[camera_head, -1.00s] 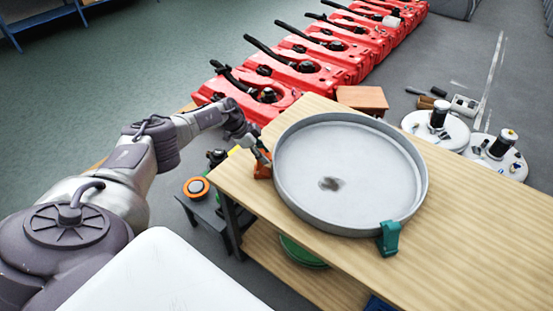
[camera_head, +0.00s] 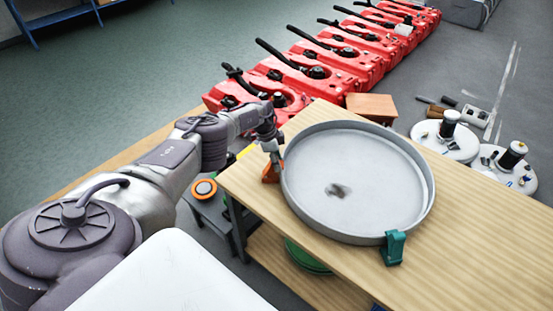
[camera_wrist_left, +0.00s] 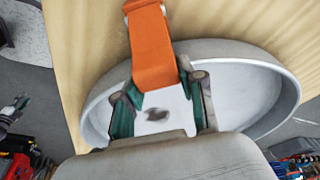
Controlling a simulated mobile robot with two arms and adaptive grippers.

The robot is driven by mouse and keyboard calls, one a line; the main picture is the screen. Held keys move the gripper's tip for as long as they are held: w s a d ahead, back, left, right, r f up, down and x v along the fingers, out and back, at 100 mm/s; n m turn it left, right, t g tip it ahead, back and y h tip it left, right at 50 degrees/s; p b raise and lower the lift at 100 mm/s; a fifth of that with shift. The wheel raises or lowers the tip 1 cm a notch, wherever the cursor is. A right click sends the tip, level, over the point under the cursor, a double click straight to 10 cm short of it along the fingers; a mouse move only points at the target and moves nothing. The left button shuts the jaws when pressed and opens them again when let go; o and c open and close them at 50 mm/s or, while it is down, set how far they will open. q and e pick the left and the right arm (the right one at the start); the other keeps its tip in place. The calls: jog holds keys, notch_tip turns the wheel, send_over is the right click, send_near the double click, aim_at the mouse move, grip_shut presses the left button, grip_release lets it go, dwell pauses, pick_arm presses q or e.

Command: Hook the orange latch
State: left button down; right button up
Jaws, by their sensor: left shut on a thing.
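The orange latch (camera_head: 270,172) stands at the left rim of the round grey pan (camera_head: 430,205) on the wooden table. My left gripper (camera_head: 275,156) is at the latch, beside the pan's rim. In the left wrist view the orange latch (camera_wrist_left: 150,50) runs down between the two fingers of my left gripper (camera_wrist_left: 160,105), which is shut on it. The pan (camera_wrist_left: 275,85) lies behind it there. The latch's far end and its exact contact with the rim are partly hidden. My right gripper is not in view.
A teal latch (camera_head: 393,248) sits at the pan's front right rim. The wooden table (camera_head: 480,265) is bare to the right. Red tanks (camera_head: 325,65) stand in a row behind. A low stand with an orange-ringed disc (camera_head: 203,188) is left of the table.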

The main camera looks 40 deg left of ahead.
aim_at(269, 165)
pick_arm(q)
jog(key=c, duration=0.7)
grip_release()
jog(key=shift+w+d+f, duration=0.1)
jog(key=shift+f, duration=0.05)
jog(key=shift+r, duration=0.35)
jog(key=v, duration=1.1)
jog(key=shift+r, duration=0.15)
